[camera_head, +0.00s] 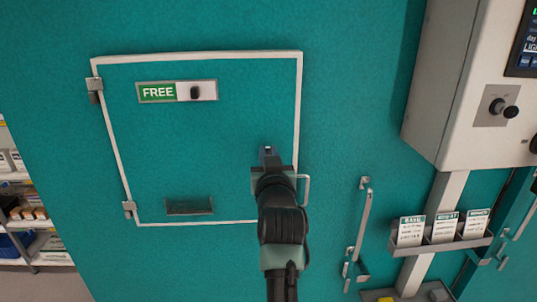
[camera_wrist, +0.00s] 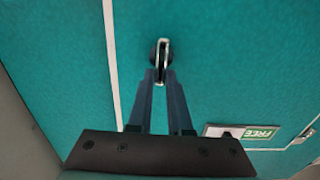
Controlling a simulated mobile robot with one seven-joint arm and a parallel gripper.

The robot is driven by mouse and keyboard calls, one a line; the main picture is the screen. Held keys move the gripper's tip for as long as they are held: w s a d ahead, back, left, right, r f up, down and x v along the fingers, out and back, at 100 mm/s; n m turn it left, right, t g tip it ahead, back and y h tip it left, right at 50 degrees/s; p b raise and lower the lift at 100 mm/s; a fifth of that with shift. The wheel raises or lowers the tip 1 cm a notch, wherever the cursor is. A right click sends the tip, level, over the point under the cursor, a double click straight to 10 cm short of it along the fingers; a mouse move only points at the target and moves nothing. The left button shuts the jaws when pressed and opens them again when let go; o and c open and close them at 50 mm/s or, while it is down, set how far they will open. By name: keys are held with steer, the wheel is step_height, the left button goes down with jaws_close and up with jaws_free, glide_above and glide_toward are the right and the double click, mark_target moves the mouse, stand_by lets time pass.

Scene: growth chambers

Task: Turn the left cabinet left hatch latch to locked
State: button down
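The white-framed hatch (camera_head: 160,150) is in the teal cabinet wall. A small plate at its top reads FREE on green (camera_head: 158,92), beside a dark knob (camera_head: 196,92). My gripper (camera_head: 268,152) is at the hatch's right part, and my arm hides what lies under it. In the wrist view, a latch (camera_wrist: 162,52) has a round dark base and a thin metal-edged lever. The lever's end sits at and between my fingertips (camera_wrist: 161,76). The gap between the fingers is narrow; whether they press on the lever is unclear. The FREE plate (camera_wrist: 240,133) appears upside down there.
A grey control box (camera_head: 460,90) with a knob and screen juts out at the right. A holder (camera_head: 440,240) with several cards is below it. A long handle (camera_head: 360,225) stands right of the hatch. Stocked shelves (camera_head: 25,215) are at the left edge.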

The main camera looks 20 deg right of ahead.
steer(key=shift+m, duration=0.3)
steer(key=shift+s+d+f+m+b, duration=0.1)
steer(key=shift+d+f+m+b, duration=0.25)
steer(key=shift+m, duration=2.5)
steer(key=shift+s+d+f+m+b, duration=0.1)
steer(key=shift+d+f+m+b, duration=0.2)
steer(key=shift+m, duration=2.6)
steer(key=shift+s+d+f+m+b, duration=0.1)
steer(key=shift+d+f+m+b, duration=0.25)
steer(key=shift+m, duration=2.5)
steer(key=shift+a+r, duration=0.1)
steer(key=shift+a, duration=0.05)
steer(key=c, duration=0.8)
jaws_free()
steer(key=shift+c, duration=0.2)
